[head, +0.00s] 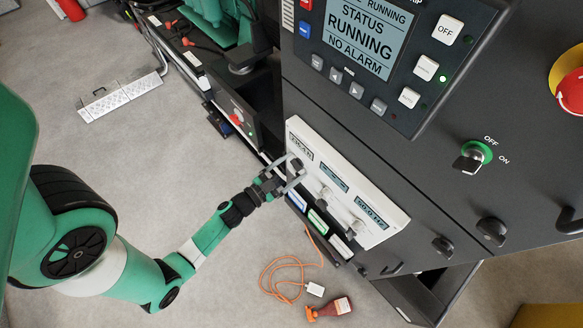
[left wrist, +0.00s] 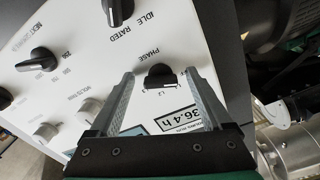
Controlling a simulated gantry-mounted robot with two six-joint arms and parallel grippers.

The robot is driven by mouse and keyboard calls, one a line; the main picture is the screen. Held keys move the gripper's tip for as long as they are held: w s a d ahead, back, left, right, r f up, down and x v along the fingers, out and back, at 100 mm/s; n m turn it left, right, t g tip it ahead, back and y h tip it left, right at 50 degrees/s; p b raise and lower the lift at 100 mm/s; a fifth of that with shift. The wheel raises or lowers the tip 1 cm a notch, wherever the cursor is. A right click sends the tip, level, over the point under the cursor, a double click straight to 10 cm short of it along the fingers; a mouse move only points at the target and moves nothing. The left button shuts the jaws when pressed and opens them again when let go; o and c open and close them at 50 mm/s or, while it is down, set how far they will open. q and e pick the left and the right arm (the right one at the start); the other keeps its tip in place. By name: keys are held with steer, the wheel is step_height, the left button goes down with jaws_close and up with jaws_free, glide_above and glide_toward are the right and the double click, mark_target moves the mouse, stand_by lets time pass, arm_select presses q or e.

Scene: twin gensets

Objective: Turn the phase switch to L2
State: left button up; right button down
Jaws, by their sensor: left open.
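The phase switch is a black rotary knob (left wrist: 160,77) on a white panel, below the printed word PHASE, which appears tilted and upside down in the left wrist view. Small position marks sit beside it, too small to read surely, so I cannot tell its setting. My left gripper (left wrist: 158,76) is open, with one finger on each side of the knob; I cannot tell whether they touch it. In the head view my left gripper (head: 290,172) is at the left part of the white panel (head: 390,222) and hides the switch. My right gripper is not in view.
Other black knobs (left wrist: 41,60) and an hours display (left wrist: 180,115) share the panel. Above it are the controller screen (head: 352,30), a key switch (head: 473,156) and a red emergency button (head: 572,92). An orange cord (head: 270,272) and a bottle (head: 330,308) lie on the floor.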

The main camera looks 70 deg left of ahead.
arm_select(q)
jaws_close()
stand_by(0.3)
steer(key=shift+a+r+m+b, duration=0.15)
steer(key=shift+m+b, duration=0.55)
steer(key=shift+m, duration=3.75)
steer(key=shift+d+r+m+b, duration=0.15)
steer(key=shift+m+b, duration=0.5)
steer(key=shift+m, duration=3.8)
steer(key=shift+a, duration=0.1)
